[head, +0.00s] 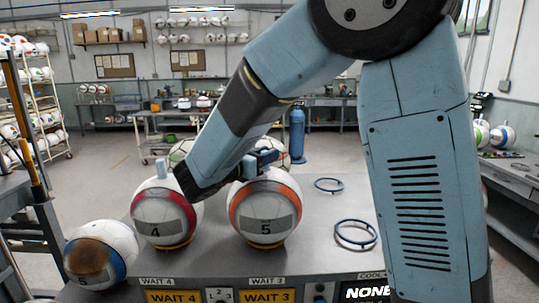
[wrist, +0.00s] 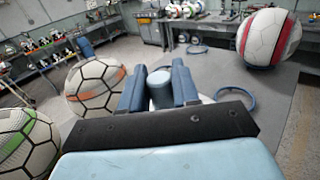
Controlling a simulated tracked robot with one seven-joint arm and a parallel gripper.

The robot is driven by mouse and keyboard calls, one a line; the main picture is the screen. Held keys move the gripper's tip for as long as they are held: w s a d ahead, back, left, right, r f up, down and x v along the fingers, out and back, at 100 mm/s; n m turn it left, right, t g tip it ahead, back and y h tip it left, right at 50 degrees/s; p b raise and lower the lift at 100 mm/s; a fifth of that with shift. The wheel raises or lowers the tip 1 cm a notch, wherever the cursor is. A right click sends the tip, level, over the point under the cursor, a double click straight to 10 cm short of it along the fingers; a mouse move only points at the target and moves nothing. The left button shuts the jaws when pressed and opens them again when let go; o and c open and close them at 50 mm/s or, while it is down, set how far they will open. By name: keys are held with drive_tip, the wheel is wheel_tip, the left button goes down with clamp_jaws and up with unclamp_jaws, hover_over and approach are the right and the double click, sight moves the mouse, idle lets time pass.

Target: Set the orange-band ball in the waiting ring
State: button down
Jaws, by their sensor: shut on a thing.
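The orange-band ball (head: 265,208), white with a grey label 5, stands upright behind the WAIT 3 plate (head: 268,296). A yellow ring (head: 266,243) shows at its underside; I cannot tell whether its full weight rests there. My gripper (head: 263,157) is above the ball, shut on its top knob. The wrist view shows both fingers on either side of the grey-blue knob (wrist: 160,90). Most of the ball is hidden there by my gripper. A red-band ball (head: 165,218) labelled 4 stands just left, behind the WAIT 4 plate (head: 173,297).
Two empty blue rings (head: 355,234) (head: 328,184) lie on the grey table to the right. A blue-band ball (head: 100,250) is at the far left. The wrist view shows hexagon-patterned balls (wrist: 95,85) (wrist: 25,140) at left and a red-striped ball (wrist: 268,38) at upper right.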

drive_tip(key=c, duration=0.8)
unclamp_jaws()
